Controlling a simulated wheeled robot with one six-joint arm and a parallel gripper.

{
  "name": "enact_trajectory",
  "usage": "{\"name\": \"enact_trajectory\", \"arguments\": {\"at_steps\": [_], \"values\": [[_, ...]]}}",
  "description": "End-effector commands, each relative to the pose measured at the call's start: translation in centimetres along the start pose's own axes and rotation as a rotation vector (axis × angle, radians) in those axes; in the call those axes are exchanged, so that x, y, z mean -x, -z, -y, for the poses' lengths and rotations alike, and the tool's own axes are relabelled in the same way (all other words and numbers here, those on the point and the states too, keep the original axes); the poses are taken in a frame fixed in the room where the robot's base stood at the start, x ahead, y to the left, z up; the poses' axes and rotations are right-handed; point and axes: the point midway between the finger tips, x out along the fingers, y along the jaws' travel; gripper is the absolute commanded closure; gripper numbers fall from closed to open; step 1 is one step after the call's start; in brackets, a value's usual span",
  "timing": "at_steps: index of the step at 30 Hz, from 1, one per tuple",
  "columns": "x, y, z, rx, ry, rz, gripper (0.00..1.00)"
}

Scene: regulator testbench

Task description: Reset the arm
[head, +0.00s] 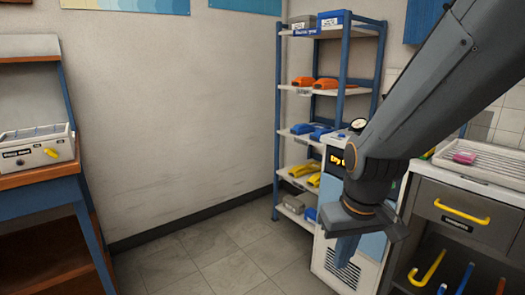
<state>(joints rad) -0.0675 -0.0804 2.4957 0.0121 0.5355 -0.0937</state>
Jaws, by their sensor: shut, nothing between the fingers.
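My arm comes in from the upper right in the head view. It bends down to my gripper (345,250), which points at the floor. The fingers are shut together with nothing held. My gripper appears in front of a white cabinet (325,262) with a dial on top, and it hides part of that cabinet's front. I cannot tell the distance between them.
A blue shelf rack (342,75) with colored items stands at the back. A grey counter unit (475,219) with a yellow handle and hanging hooks is at right. A blue bench (50,195) holding a device (35,150) is at left. The tiled floor (200,265) between is clear.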

Motion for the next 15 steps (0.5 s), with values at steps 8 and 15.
{"name": "enact_trajectory", "arguments": {"at_steps": [8, 15], "values": [[2.5, -6.7, 3.1, -0.052, 0.041, 0.157, 1.0], [4.2, -7.7, 2.7, -0.078, 0.037, 0.186, 1.0]]}}
